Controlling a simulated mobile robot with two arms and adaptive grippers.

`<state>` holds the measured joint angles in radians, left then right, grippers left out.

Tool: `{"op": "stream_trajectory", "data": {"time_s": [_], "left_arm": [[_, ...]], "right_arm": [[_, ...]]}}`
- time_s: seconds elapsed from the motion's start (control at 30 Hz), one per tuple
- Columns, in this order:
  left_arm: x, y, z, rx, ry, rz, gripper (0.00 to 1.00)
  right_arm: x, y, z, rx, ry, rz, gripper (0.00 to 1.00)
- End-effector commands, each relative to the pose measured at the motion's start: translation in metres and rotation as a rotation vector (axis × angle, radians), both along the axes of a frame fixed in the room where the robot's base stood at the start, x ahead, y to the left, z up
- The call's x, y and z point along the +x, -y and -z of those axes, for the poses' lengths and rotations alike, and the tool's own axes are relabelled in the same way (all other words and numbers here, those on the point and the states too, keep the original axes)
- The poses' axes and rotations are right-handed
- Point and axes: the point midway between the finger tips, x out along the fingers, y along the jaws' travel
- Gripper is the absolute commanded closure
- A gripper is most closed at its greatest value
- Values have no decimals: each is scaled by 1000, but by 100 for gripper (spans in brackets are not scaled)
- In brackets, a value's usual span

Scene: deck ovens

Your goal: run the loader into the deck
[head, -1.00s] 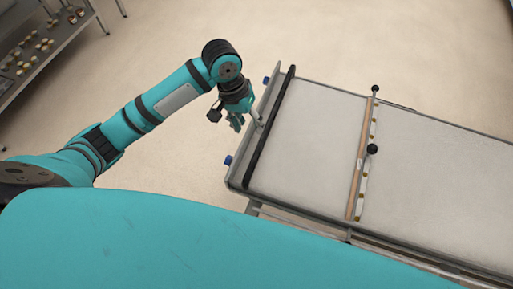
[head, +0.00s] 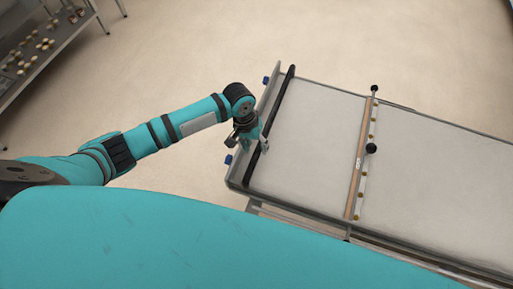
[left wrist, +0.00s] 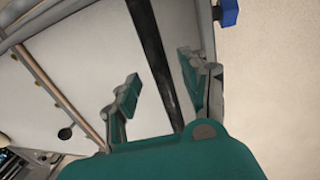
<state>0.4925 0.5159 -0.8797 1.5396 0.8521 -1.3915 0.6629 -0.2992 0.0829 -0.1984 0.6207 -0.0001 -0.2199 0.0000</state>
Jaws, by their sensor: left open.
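The loader (head: 310,130) is a long bed with a pale belt and metal side rails, reaching from the middle to the right edge of the head view. A black bar (head: 280,98) runs across its near-left end; it also shows in the left wrist view (left wrist: 152,45). My left gripper (head: 254,143) is open and over this bar. In the left wrist view its two fingers (left wrist: 160,80) stand on either side of the bar, with nothing gripped. Whether they touch the bar I cannot tell. My right gripper is out of view. No oven deck opening shows clearly.
A rack with small pale pieces (head: 45,45) stands at the upper left. The floor between is clear.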

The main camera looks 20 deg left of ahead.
Motion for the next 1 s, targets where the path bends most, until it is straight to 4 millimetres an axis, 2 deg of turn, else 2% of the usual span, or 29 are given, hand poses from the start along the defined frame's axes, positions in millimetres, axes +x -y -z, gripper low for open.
{"op": "stream_trajectory", "data": {"time_s": [0.2, 0.53, 0.87, 1.0], "left_arm": [[0, 4, 20, 0, 0, 0, 54], [0, 5, 22, 0, 1, 1, 56], [0, 4, 22, 0, 1, 1, 99], [0, 4, 22, 0, 1, 0, 100]], "right_arm": [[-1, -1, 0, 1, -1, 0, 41], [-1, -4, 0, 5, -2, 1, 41], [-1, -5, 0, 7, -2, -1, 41], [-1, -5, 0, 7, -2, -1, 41]]}}
